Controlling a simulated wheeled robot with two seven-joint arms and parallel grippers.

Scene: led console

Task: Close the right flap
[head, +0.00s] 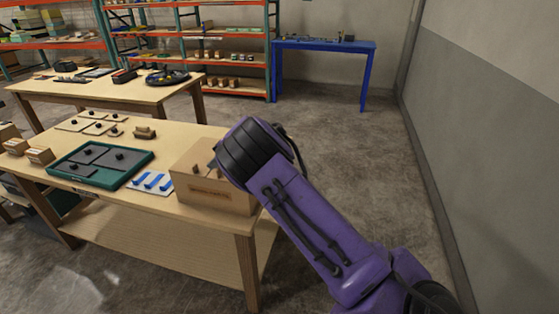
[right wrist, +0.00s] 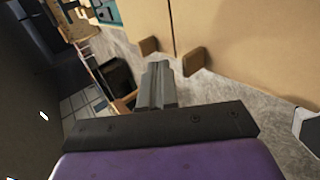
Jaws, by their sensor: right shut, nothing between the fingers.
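A light wooden box (head: 215,195) stands at the right end of the near table. In the right wrist view, two pale wooden panels lie side by side with a thin seam between them: a left panel (right wrist: 146,18) and a right panel (right wrist: 240,45). Each has a small brown block handle near the seam, one on the left (right wrist: 149,46) and one on the right (right wrist: 194,61). My right gripper (right wrist: 158,72) is shut and empty, its tips just below the handles. I cannot tell whether it touches the right panel. My arm hides part of the box in the head view. My left gripper is not in view.
A green tray with grey panels (head: 100,163) and a white board with blue strips (head: 150,183) lie left of the box on the table (head: 165,208). Small wooden blocks (head: 40,155) sit at the left. A wall (head: 490,120) stands at the right, with open floor before it.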

